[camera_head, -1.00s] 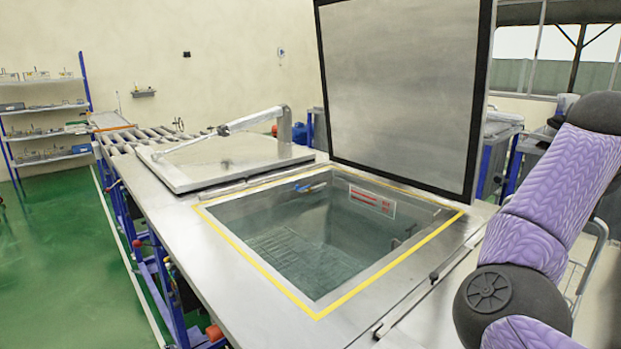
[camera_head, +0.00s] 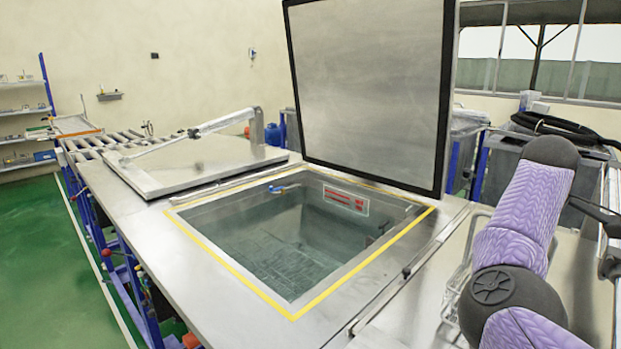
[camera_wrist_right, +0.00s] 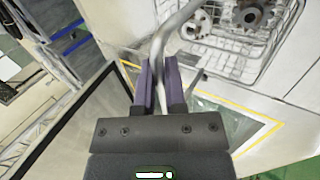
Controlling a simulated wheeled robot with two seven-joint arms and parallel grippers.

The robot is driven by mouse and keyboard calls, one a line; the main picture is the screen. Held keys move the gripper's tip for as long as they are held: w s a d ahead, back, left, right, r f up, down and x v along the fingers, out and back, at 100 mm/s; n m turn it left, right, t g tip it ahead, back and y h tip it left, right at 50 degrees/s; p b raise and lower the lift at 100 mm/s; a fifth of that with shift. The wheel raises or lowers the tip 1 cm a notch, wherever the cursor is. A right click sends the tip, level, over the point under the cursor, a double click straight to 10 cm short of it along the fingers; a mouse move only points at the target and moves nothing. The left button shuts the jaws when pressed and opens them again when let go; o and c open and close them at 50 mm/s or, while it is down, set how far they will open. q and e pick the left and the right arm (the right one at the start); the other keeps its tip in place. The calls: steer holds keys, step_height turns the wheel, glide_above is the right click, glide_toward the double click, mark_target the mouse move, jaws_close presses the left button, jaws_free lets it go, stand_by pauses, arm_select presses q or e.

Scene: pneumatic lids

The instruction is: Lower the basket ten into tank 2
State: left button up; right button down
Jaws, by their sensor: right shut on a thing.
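The wire basket (camera_wrist_right: 229,62) holds several metal parts and shows at the upper right of the right wrist view. Its grey bar handle (camera_wrist_right: 161,42) runs between the purple fingers of my right gripper (camera_wrist_right: 160,82), which is shut on it. In the head view only some basket wires (camera_head: 455,292) show, left of my right arm; the rest is hidden. An open tank (camera_head: 290,245) with a yellow border and liquid inside lies left of the basket. A red and white label is on its inner wall; I cannot read its number. My left gripper is not in view.
A tall lid (camera_head: 370,90) stands raised behind the open tank. A closed lid (camera_head: 195,165) with a bar lies to its left, with a roller conveyor (camera_head: 105,143) beyond. Grey tanks and a black hose (camera_head: 560,128) are at the back right.

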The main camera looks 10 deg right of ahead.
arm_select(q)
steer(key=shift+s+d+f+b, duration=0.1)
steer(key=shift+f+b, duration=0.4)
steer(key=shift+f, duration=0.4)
arm_select(e)
steer(key=shift+f, duration=0.9)
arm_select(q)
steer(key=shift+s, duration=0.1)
